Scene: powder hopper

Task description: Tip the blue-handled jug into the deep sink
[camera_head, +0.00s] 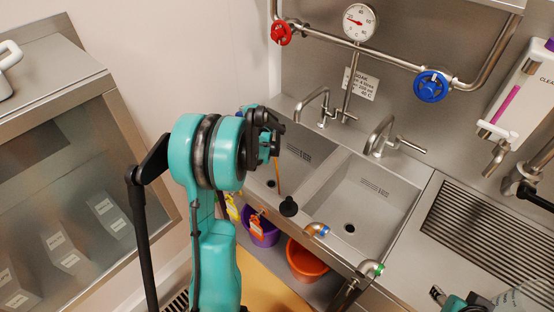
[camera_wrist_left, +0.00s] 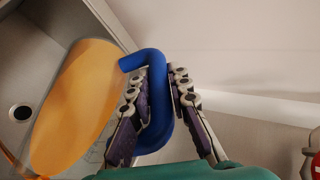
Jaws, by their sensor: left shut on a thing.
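The blue handle (camera_wrist_left: 157,100) of the jug is between the fingers of my left gripper (camera_wrist_left: 163,92) in the left wrist view, shut on it. The jug's body (camera_wrist_left: 78,95) shows orange contents and lies tilted beyond the handle. In the head view my left arm hides most of the jug; a thin orange streak (camera_head: 278,176) hangs below my left gripper (camera_head: 270,125), over the left basin of the sink (camera_head: 308,150). My right gripper (camera_head: 440,295) is at the bottom right edge, only partly in view; its fingers cannot be made out.
A second basin (camera_head: 370,195) and ribbed drainboard (camera_head: 480,230) lie to the right. Two taps (camera_head: 322,105) (camera_head: 385,135) rise behind the basins. A purple bucket (camera_head: 262,228) and orange bucket (camera_head: 305,262) stand below. A glass-fronted cabinet (camera_head: 70,170) is at left.

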